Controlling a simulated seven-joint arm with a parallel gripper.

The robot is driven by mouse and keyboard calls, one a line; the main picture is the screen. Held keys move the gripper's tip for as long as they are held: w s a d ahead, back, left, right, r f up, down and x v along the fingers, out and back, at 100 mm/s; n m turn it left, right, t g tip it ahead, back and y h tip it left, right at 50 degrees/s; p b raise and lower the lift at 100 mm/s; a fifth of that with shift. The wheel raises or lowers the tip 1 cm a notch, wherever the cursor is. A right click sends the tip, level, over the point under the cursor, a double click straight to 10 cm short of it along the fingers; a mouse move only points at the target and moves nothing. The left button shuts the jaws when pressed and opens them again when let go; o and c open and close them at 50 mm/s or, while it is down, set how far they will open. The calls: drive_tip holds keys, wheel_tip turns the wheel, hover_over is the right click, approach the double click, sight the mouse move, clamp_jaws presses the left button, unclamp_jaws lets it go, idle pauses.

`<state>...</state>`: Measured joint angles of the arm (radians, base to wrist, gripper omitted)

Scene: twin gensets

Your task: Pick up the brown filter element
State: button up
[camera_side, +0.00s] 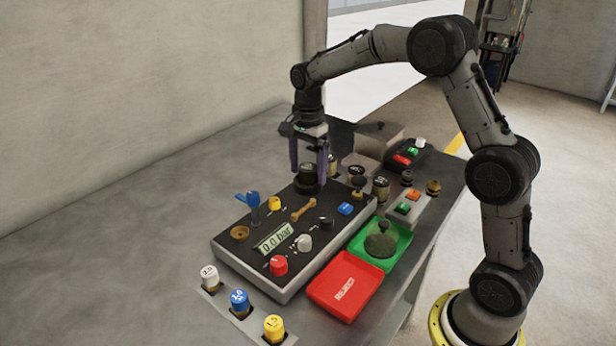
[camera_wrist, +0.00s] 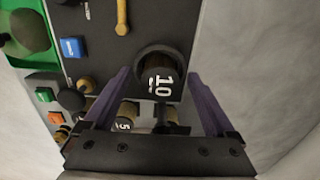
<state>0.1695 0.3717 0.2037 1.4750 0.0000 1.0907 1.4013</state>
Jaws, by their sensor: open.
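My gripper (camera_side: 308,178) is open, pointing down over the far end of the dark panel (camera_side: 287,220). A dark-topped cylinder marked 10 (camera_wrist: 161,84) stands on the panel between my fingertips, apart from them; it also shows in the side view (camera_side: 308,170). Its top looks black and its sides are mostly hidden. Behind the panel's end stand a cylinder marked 5 (camera_wrist: 125,123) and another brownish cylinder (camera_wrist: 173,121), partly hidden by my gripper. In the side view a brownish, dark-topped cylinder (camera_side: 381,189) stands beside the panel. I cannot tell for certain which is the brown filter element.
The panel carries a yellow knob (camera_side: 275,203), a brass lever (camera_side: 302,209), a blue button (camera_side: 345,208) and a red knob (camera_side: 279,265). A green tray (camera_side: 401,240) holding a dark green domed object and a red tray (camera_side: 345,286) lie alongside.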

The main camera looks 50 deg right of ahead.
clamp_jaws()
idle(0.3)
drive_tip(key=shift+r, duration=0.15)
drive_tip(key=shift+r, duration=0.55)
drive_tip(key=s+a+r, duration=0.2)
drive_tip(key=s+r, duration=0.9)
drive_tip(key=s, duration=0.3)
drive_tip(key=shift+a+r, duration=0.2)
drive_tip(key=shift+r, duration=0.15)
